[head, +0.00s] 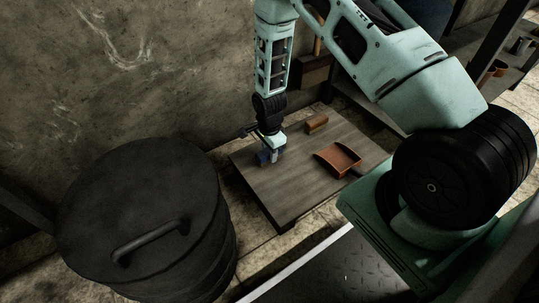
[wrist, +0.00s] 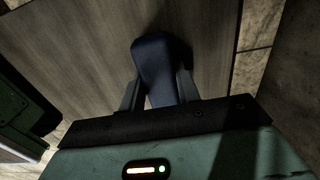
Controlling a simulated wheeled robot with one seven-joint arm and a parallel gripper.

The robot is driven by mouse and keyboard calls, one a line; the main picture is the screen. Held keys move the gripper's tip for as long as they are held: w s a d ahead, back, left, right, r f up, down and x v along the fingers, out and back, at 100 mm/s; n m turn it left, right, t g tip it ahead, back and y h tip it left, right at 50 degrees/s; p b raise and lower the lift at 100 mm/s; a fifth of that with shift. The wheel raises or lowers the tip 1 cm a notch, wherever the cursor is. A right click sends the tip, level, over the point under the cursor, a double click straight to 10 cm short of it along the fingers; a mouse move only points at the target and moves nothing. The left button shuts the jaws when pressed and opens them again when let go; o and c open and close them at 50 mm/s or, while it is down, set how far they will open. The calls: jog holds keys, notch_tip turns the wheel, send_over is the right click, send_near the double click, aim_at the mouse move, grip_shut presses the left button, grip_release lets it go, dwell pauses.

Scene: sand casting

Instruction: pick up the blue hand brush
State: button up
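The blue hand brush (head: 263,157) is near the left edge of a low wooden table, under my gripper (head: 270,151). In the wrist view, the dark blue brush (wrist: 160,62) extends out from between my two fingers (wrist: 160,85). A finger lies against each side of it, with no clear gap showing. My gripper appears shut on the brush. The brush is at or very near the tabletop; I cannot tell whether it touches. Its lower part is hidden by my gripper and by shadow.
The low wooden table (head: 290,196) also holds a reddish-brown dustpan (head: 338,157) at right and a small brown block (head: 317,124) at the back. A large dark lidded drum (head: 145,215) stands left of the table. A concrete wall (head: 130,80) rises behind.

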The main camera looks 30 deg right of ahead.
jog(key=shift+r, duration=0.15)
notch_tip(320, 180, up, 10)
jog(key=p, duration=0.6)
